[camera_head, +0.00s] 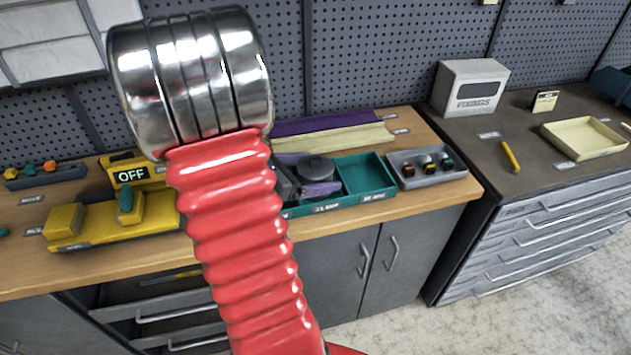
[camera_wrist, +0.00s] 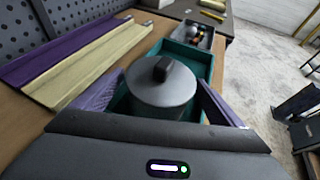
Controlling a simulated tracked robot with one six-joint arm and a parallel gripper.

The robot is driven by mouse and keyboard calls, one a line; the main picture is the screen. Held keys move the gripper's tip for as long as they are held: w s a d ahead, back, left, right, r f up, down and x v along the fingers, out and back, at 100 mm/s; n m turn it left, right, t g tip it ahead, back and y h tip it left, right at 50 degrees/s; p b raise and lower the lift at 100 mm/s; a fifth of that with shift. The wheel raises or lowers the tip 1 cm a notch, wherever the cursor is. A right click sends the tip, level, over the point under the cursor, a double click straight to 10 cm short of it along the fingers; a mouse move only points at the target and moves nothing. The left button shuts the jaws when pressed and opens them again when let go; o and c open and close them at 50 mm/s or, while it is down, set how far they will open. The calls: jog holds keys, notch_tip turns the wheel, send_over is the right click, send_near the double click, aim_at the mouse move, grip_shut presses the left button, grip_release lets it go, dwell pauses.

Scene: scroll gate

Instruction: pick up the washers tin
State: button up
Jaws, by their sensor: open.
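A dark grey round tin with a knobbed lid, which I take for the washers tin (camera_wrist: 163,88), stands upright in the middle of the wrist view. In the head view the tin (camera_head: 316,167) sits in the left part of a teal tray (camera_head: 377,172). My gripper (camera_wrist: 161,78) is open, with one purple finger on each side of the tin. I cannot tell whether the fingers touch it. In the head view my red arm hides much of the gripper and the tray's left end.
Purple and cream channels (camera_head: 338,139) lie behind the tray. A grey holder (camera_head: 428,176) with small knobs stands to its right. A yellow fixture (camera_head: 110,222) with an OFF sign (camera_head: 128,174) is on the left. The tray's right compartment is empty. A fixings box (camera_head: 472,88) stands on the right cabinet.

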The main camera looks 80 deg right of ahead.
jog(key=shift+c, duration=0.2)
dwell(0.4)
jog(key=c, duration=1.1)
